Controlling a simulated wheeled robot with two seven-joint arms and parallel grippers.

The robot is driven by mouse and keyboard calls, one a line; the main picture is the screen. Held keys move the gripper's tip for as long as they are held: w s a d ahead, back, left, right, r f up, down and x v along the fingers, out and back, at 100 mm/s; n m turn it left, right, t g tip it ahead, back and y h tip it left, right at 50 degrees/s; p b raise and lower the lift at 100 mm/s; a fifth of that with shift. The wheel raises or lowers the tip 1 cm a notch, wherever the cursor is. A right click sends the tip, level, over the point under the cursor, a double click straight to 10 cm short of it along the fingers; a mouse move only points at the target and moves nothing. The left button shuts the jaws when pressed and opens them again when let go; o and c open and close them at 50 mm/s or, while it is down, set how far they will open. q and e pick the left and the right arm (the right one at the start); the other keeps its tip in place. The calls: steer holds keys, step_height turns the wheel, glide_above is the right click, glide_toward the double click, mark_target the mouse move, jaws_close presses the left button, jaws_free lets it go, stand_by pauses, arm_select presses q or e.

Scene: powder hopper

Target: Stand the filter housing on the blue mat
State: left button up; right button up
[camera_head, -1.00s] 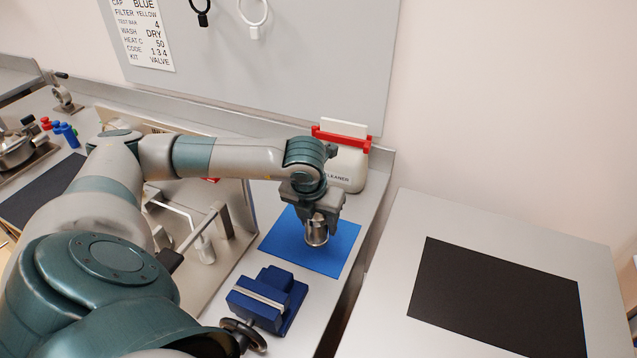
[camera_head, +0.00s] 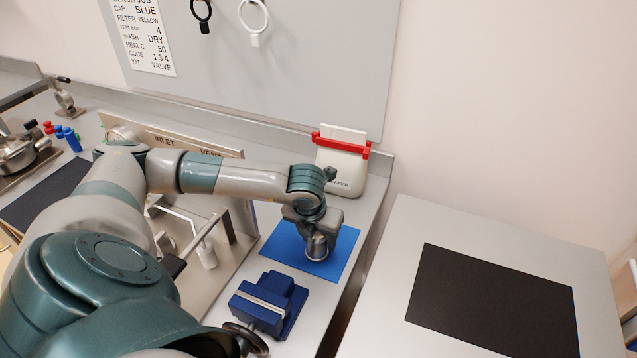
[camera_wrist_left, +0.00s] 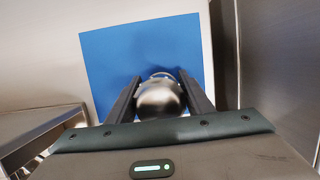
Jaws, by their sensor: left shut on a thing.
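The filter housing (camera_head: 317,248) is a short, shiny metal cylinder, held by my left gripper (camera_head: 313,236) over the blue mat (camera_head: 341,248). In the left wrist view the filter housing (camera_wrist_left: 159,97) sits between the two dark fingers of my left gripper (camera_wrist_left: 160,92), which are shut on it. The blue mat (camera_wrist_left: 115,58) fills the ground behind it there. The housing looks upright; I cannot tell whether its base touches the mat. My right gripper is not in view.
A blue vise (camera_head: 268,300) stands just in front of the mat. A white cleaner container with a red top (camera_head: 342,165) stands behind it. A metal rig with pipes (camera_head: 205,240) is to the left. A black mat (camera_head: 490,300) lies on the right-hand table.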

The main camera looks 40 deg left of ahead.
arm_select(q)
steer(key=shift+f, duration=0.1)
steer(key=o, duration=1.3)
